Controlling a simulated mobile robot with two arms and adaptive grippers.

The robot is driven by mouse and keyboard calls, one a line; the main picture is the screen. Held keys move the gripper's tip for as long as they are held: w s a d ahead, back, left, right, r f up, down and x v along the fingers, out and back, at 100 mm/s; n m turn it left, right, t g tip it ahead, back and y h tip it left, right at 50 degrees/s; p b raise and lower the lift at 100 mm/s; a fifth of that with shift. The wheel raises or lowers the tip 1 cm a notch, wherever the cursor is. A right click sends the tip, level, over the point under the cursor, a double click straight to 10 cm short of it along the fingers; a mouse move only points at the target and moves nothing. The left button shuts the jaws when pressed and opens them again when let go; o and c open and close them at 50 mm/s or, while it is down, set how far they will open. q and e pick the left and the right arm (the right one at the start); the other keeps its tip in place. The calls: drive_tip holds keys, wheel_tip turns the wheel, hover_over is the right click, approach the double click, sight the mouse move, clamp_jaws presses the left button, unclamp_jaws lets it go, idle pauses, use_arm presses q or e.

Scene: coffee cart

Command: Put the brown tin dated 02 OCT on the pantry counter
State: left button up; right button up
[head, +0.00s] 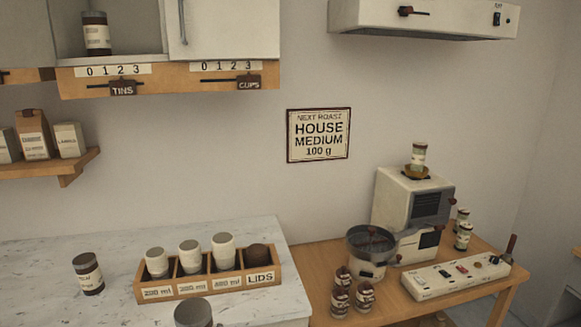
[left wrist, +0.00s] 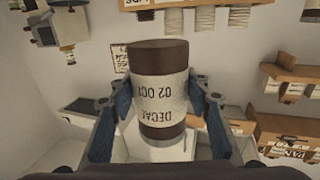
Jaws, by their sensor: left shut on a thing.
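In the left wrist view a brown tin (left wrist: 160,128) with a cream label reading DECAF and 02 OCT, upside down in the picture, is between the two blue-padded fingers of my left gripper (left wrist: 158,105). The gripper is shut on the tin's sides. Neither this gripper nor my right gripper can be made out in the head view. The pale marble counter (head: 60,252) is at the lower left of the head view. Another brown tin (head: 88,274) with a cream label stands on it.
A wooden caddy (head: 215,285) of cups and lids stands on the counter. A grey-topped cylinder (head: 193,313) is cut off at the bottom edge. A wooden table (head: 400,312) at right holds a grinder (head: 405,195), several small jars and a switch panel (head: 455,276). Bare marble surrounds the standing tin.

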use_arm(q)
drive_tip(key=s+a+f+y, duration=0.1)
drive_tip(key=s+f, duration=0.2)
drive_tip(key=s, duration=0.9)
drive_tip(key=shift+s+a+n, duration=0.15)
drive_tip(key=shift+a+n, duration=0.15)
drive_tip(key=shift+a, duration=0.1)
drive_tip(key=shift+r, duration=0.1)
drive_tip(key=w+d+r+m+g+h, duration=0.2)
drive_tip(key=w+d+m+g+h, duration=0.2)
drive_tip(key=d+h, duration=0.4)
drive_tip(key=w+d+r+m+g+h, duration=0.3)
drive_tip(key=w+d+m+g+h, duration=0.1)
drive_tip(key=d+m+h, duration=0.4)
drive_tip(key=shift+d+m+g, duration=0.3)
drive_tip(key=shift+d+g, duration=0.2)
drive_tip(key=shift+g, duration=0.4)
drive_tip(key=shift+a+m+g, duration=0.1)
drive_tip(key=shift+m+g, duration=0.3)
